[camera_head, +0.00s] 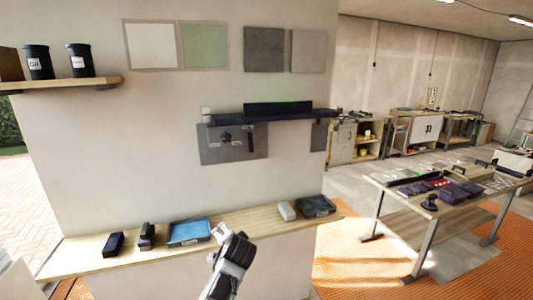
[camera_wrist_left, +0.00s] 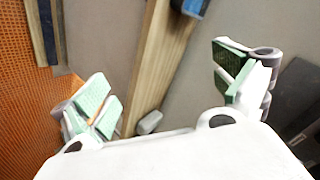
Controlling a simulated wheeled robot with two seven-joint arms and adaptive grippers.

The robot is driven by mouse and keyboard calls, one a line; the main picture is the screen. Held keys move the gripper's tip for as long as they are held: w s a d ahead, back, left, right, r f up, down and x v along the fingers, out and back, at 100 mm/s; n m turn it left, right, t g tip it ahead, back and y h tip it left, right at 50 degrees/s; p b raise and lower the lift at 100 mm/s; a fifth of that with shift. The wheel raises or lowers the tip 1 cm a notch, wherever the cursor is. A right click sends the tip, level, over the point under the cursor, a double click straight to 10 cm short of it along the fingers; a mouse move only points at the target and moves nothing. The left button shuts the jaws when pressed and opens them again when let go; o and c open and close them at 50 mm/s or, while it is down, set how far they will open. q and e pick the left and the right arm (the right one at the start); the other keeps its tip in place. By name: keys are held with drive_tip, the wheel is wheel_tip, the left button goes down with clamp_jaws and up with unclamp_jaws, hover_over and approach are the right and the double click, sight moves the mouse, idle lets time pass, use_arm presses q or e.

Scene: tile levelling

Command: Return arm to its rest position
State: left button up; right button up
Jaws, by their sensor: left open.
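My left gripper (camera_head: 234,236) is in the lower middle of the head view, its white and dark arm coming up from the bottom edge. It is in front of the wooden ledge, with nothing seen in it. In the left wrist view its two fingers with green pads stand wide apart (camera_wrist_left: 167,85), with nothing between them. A wooden ledge edge (camera_wrist_left: 158,60) and a small grey block (camera_wrist_left: 149,122) show beyond the fingers. My right gripper is in neither view.
The wooden ledge (camera_head: 255,221) carries a blue tray (camera_head: 189,232), a dark box (camera_head: 114,244), a pale block (camera_head: 286,210) and a dark tray (camera_head: 315,206). A worktable (camera_head: 400,196) stands right.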

use_arm(q)
drive_tip(key=s+a+f+n+g+h, duration=0.1)
drive_tip(key=s+a+f+n+g, duration=0.15)
drive_tip(key=s+f, duration=0.4)
drive_tip(key=s+a+f+n+g+h, duration=0.1)
drive_tip(key=s+a+f, duration=0.25)
drive_tip(key=s, duration=0.55)
drive_tip(key=s+a+f+n+g+h, duration=0.1)
drive_tip(key=s+a+f+g, duration=0.1)
drive_tip(key=s, duration=0.8)
drive_tip(key=s+a+f+n+g, duration=0.1)
drive_tip(key=s+a+g, duration=0.1)
drive_tip(key=s, duration=0.9)
wheel_tip(320, 180, down, 34)
drive_tip(key=s+r, duration=0.1)
drive_tip(key=s, duration=0.1)
drive_tip(key=s+a+f+g, duration=0.1)
drive_tip(key=s+a+f, duration=0.1)
drive_tip(key=s+f, duration=0.8)
drive_tip(key=s+a+f+g, duration=0.1)
drive_tip(key=s+a+f, duration=0.1)
drive_tip(key=s+f, duration=0.8)
drive_tip(key=shift+s, duration=1.25)
